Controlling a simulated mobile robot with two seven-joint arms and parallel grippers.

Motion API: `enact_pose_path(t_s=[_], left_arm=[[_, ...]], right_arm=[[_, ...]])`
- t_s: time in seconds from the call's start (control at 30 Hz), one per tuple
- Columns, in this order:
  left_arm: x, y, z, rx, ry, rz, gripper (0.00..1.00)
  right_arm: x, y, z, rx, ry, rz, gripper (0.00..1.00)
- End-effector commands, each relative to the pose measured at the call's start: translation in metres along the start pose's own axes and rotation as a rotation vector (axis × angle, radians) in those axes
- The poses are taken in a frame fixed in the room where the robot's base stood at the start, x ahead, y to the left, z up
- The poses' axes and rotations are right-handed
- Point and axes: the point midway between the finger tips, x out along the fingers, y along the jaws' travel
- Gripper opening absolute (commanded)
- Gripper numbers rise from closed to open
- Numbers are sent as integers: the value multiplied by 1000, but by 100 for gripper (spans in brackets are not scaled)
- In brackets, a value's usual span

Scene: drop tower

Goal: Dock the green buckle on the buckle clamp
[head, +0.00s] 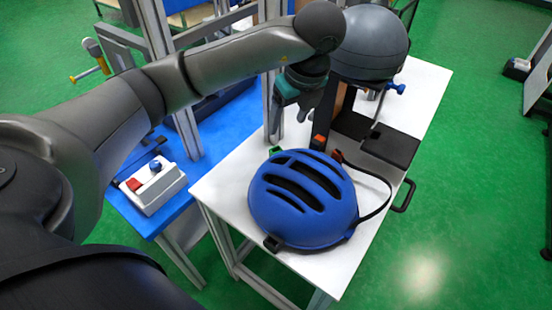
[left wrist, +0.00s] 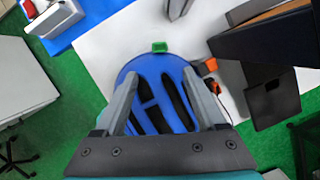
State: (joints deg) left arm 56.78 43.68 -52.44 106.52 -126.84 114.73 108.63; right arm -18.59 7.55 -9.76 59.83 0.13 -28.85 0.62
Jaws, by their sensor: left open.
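The green buckle (head: 275,150) sits at the back edge of the blue helmet (head: 303,205) on the white table. It also shows in the left wrist view (left wrist: 159,47), just beyond the helmet's rim. My left gripper (head: 306,108) hangs above and behind the helmet, apart from the buckle. In the left wrist view its two fingers (left wrist: 160,76) are spread, with only the helmet visible below between them. A dark block with an orange-red top (head: 319,139) stands right of the buckle. I cannot tell whether it is the buckle clamp. My right gripper is not in view.
A grey dome (head: 370,42) stands above the back of the white table (head: 225,183), with a black plate (head: 390,146) in front. A control box (head: 152,187) with a red button sits on the blue table at left. A black strap loops right of the helmet.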

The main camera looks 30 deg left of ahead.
Motion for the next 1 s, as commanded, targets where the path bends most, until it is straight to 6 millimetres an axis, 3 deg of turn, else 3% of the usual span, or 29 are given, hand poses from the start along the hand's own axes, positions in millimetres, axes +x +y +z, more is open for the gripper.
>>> enact_pose_path(t_s=[0.5, 1.0], left_arm=[[64, 1, 0, 1, 0, 2, 72], [91, 1, 1, 2, -1, 1, 72]], right_arm=[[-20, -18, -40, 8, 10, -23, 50], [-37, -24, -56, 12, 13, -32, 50]])
